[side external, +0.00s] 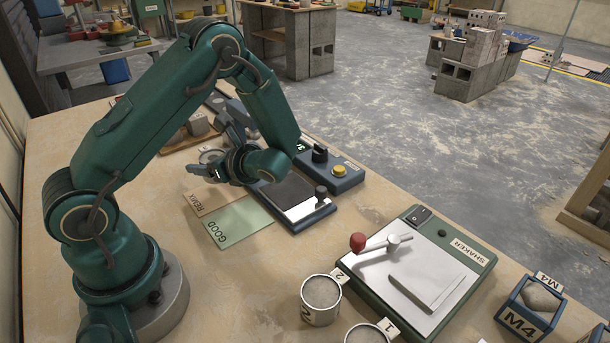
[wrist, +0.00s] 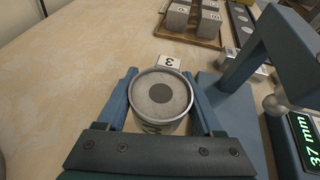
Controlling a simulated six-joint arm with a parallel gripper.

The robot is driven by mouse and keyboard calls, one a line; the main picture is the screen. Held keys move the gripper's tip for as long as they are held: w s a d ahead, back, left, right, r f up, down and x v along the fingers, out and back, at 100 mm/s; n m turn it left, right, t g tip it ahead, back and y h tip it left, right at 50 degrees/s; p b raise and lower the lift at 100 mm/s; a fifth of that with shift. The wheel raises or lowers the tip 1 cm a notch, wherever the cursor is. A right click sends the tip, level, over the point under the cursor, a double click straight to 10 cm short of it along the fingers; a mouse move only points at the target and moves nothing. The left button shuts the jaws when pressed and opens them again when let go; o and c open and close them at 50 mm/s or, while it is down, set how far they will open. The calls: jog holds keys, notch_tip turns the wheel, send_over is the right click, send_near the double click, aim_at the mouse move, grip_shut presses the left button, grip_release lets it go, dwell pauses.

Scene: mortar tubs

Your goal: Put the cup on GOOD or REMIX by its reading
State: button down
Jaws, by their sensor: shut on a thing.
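My gripper (wrist: 163,110) is shut on a round metal cup (wrist: 161,74) of grey mortar with a dark round spot in its middle. A tag reading 3 (wrist: 167,62) stands at its rim. In the side external view the cup (side external: 211,155) is partly hidden behind my gripper (side external: 214,168). A blue device with a display (wrist: 305,138) reading 37 mm is to the right in the wrist view. The tan REMIX card (side external: 203,203) and green GOOD card (side external: 240,224) lie bare, side by side, nearer the side camera than my gripper. I cannot tell whether the cup touches the table.
A box with a black knob and yellow button (side external: 339,171) stands right of my wrist. The shaker (side external: 462,262), cup 2 (side external: 320,300), cup 1 (side external: 367,334) and the M4 holder (side external: 530,308) are in front. A wooden tray of grey cubes (wrist: 207,42) lies beyond the cup.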

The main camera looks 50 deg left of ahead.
aim_at(214, 187)
jog(key=shift+f, duration=1.9)
jog(key=shift+f, duration=0.15)
jog(key=shift+c, duration=0.2)
grip_release()
